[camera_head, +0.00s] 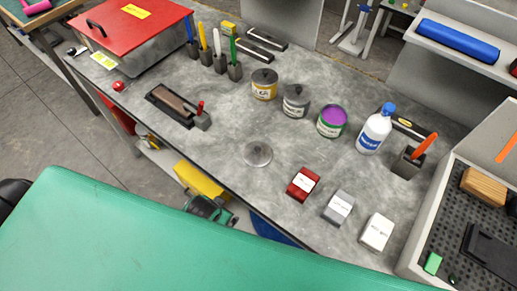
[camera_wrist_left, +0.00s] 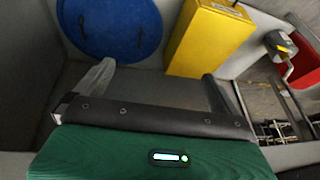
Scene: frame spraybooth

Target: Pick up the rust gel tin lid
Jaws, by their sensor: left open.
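A round grey lid with a small knob (camera_head: 257,153) lies flat on the grey bench, near its front edge. Three tins stand in a row behind it: one with a yellow label (camera_head: 264,84), one with a grey label (camera_head: 296,100), and a green one with a purple top (camera_head: 332,121). The yellow and grey ones have dark knobbed lids on. I cannot read which is rust gel. My left gripper (camera_wrist_left: 156,80) shows only in the left wrist view, open and empty, facing the area below the bench. My right gripper is not in view.
A red-lidded box (camera_head: 125,30) and a sanding block (camera_head: 172,103) are left. Red (camera_head: 302,184), grey (camera_head: 338,207) and white (camera_head: 376,232) small boxes stand right of the lid. A bottle (camera_head: 374,130) stands behind. A yellow box (camera_wrist_left: 210,38) and blue disc (camera_wrist_left: 108,28) are below.

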